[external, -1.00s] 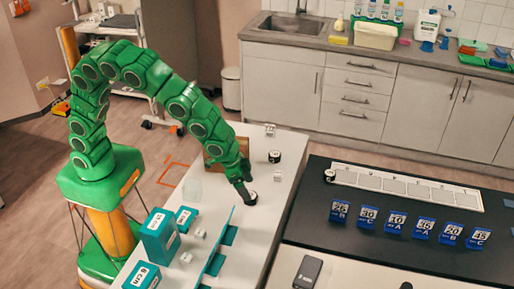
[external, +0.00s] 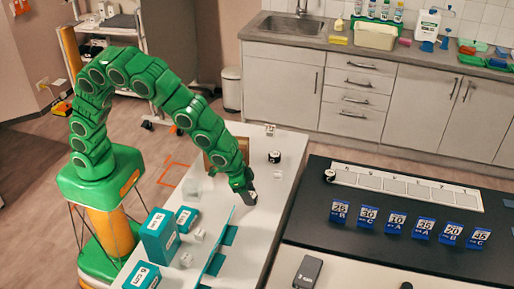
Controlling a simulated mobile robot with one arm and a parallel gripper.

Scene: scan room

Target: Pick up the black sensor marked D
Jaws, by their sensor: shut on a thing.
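My gripper (external: 249,197) is low over the white table and shut on a small dark thing, taken to be a black sensor. The fingers cover nearly all of it, so its marking cannot be read. I cannot tell whether it still touches the table. Another black sensor with a white top (external: 274,157) stands apart on the table, farther back. A third (external: 329,175) is at the left end of the pale slotted strip. Their letters are too small to read.
The white table (external: 262,228) also holds small white cubes (external: 277,174), teal boxes (external: 160,236) and a teal rack (external: 221,250) close to my gripper. A brown board (external: 214,151) is beside my arm. Several blue number cards (external: 397,220) stand on the black table at right.

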